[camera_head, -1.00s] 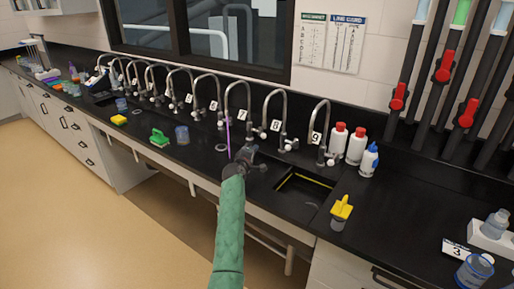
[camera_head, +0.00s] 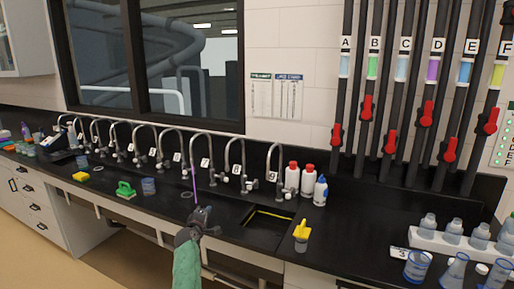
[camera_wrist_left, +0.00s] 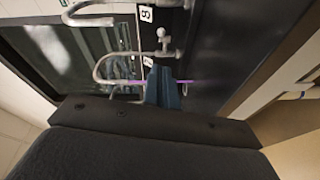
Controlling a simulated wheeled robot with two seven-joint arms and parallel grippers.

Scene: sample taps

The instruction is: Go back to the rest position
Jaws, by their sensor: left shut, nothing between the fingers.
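My left gripper (camera_head: 203,214) is over the front of the black counter in the head view, its arm in a green sleeve (camera_head: 187,265). Its blue-grey fingers (camera_wrist_left: 163,84) are together and empty in the left wrist view. A row of numbered grey taps stands along the back of the counter. A thin purple line (camera_head: 195,182) drops below the spout of one tap (camera_head: 202,139), just behind the gripper; it also shows in the wrist view (camera_wrist_left: 145,82), beside the fingers. I cannot tell whether they touch. My right gripper is not in view.
A sink opening (camera_head: 265,226) lies right of the gripper, with red-capped bottles (camera_head: 292,177) and a blue-capped bottle (camera_head: 320,190) behind. A yellow-handled item (camera_head: 301,231), a blue beaker (camera_head: 417,266) and a white bottle rack (camera_head: 455,245) are further right. Pipes with red valves (camera_head: 427,114) stand behind.

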